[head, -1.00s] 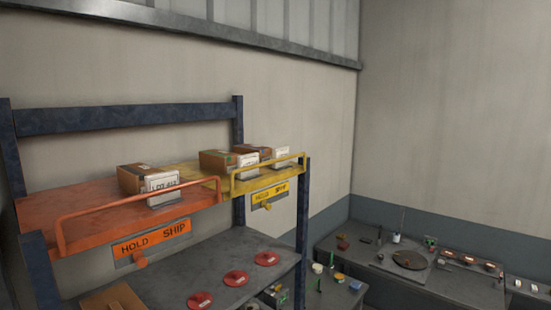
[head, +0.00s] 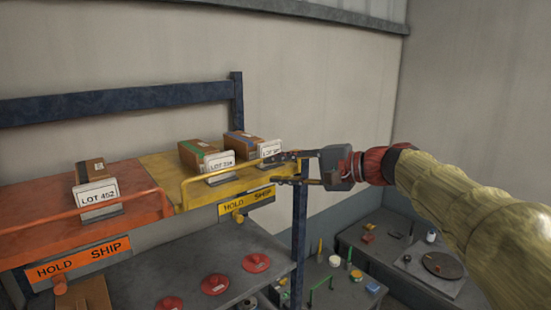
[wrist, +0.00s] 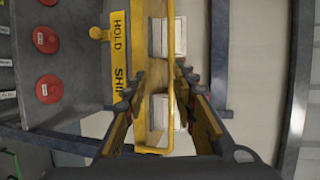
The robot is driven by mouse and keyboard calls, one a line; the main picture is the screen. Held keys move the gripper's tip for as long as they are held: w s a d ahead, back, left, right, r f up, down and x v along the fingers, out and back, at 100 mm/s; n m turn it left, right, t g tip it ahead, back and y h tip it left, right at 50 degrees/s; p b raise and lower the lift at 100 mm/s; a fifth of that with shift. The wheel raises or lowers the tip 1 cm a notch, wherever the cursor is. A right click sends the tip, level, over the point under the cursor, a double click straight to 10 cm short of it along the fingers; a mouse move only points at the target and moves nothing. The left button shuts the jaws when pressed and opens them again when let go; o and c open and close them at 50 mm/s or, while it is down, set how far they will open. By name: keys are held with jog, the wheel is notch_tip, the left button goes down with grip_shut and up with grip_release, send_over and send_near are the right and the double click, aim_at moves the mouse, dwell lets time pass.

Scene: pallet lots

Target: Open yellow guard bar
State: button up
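The yellow guard bar (head: 184,194) runs along the front of the yellow shelf section, before two cartons with white lot cards. It appears down, across the shelf front. My gripper (head: 272,170) is open at the bar's right end, one finger above the other. It also shows in the wrist view (wrist: 160,70), with nothing clamped. I cannot tell whether a finger touches the bar. A yellow HOLD/SHIP plate (head: 246,201) with a yellow knob (head: 238,217) hangs below.
An orange shelf section with its own bar stands to the left, holding a LOT 452 carton (head: 90,172). A blue rack post (head: 299,225) stands just below my gripper. Red discs (head: 215,284) lie on the grey shelf beneath. Benches with small items stand at the right.

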aim_at(251, 165)
jog(key=shift+y, duration=0.3)
jog(key=w+a, duration=0.1)
jog(key=a, duration=0.1)
jog(key=w+a+p, duration=0.1)
jog(key=a, duration=0.1)
jog(key=w+a+p, duration=0.1)
jog(key=a, duration=0.2)
jog(key=shift+r, duration=0.2)
jog(key=shift+w+a+f, duration=0.15)
jog(key=shift+w+a, duration=0.05)
jog(key=shift+w, duration=0.05)
jog(key=shift+c, duration=0.8)
grip_shut()
